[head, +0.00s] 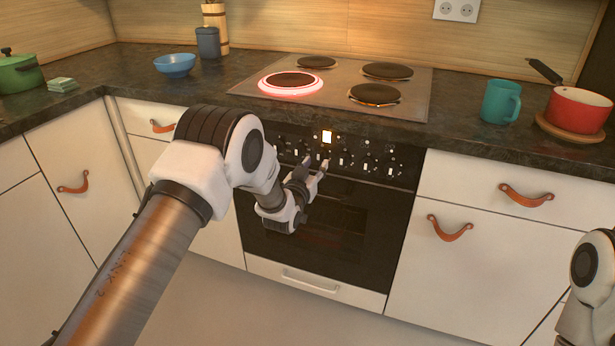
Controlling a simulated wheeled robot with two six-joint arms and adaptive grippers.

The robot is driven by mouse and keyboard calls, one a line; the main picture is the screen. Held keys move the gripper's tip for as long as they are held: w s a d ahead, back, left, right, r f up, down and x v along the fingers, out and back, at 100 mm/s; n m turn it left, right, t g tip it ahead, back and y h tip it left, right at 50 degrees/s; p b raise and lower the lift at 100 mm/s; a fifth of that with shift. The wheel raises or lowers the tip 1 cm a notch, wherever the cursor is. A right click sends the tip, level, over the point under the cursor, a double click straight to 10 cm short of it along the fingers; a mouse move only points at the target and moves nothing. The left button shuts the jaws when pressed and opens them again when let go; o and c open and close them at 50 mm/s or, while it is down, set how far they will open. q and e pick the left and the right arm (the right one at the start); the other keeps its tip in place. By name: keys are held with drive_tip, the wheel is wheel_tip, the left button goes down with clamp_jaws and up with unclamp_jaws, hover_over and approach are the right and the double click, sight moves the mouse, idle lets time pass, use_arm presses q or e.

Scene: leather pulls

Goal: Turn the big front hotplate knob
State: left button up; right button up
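The oven's black control panel (350,158) carries a row of dark knobs with white marks, and a lit yellow-white display (327,137) sits above the row. My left gripper (315,164) is at the middle of this row, with its two fingertips apart and pointing at the panel. The fingers and wrist hide part of the row. I cannot tell whether a finger touches a knob. On the steel hob (340,82), the front left hotplate (291,80) has a glowing red ring around it. The front right hotplate (375,94) is dark. My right gripper is out of view.
A teal mug (501,102) and a red pot (577,110) on a wooden board stand right of the hob. A blue bowl (174,65), a dark canister (208,42) and a green pot (19,74) stand left. Orange leather pulls (450,228) stick out from the white fronts.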

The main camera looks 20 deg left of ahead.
use_arm(q)
drive_tip(key=s, duration=1)
drive_tip(key=shift+a, duration=0.15)
drive_tip(key=shift+f, duration=0.1)
drive_tip(key=s+a+f+g, duration=0.1)
drive_tip(key=s+f+g, duration=0.3)
drive_tip(key=s+f, duration=0.55)
drive_tip(key=s+f+g, duration=0.3)
drive_tip(key=s+f, duration=0.4)
drive_tip(key=f, duration=0.5)
drive_tip(key=s+f+g, duration=0.3)
drive_tip(key=s+f, duration=0.1)
drive_tip(key=s, duration=0.4)
drive_tip(key=s+f+g, duration=0.3)
drive_tip(key=s, duration=0.4)
drive_tip(key=s+g, duration=0.5)
drive_tip(key=s, duration=0.8)
wheel_tip(320, 180, up, 17)
drive_tip(key=w+p, duration=0.1)
drive_tip(key=p, duration=1.6)
drive_tip(key=shift+n+y, duration=0.3)
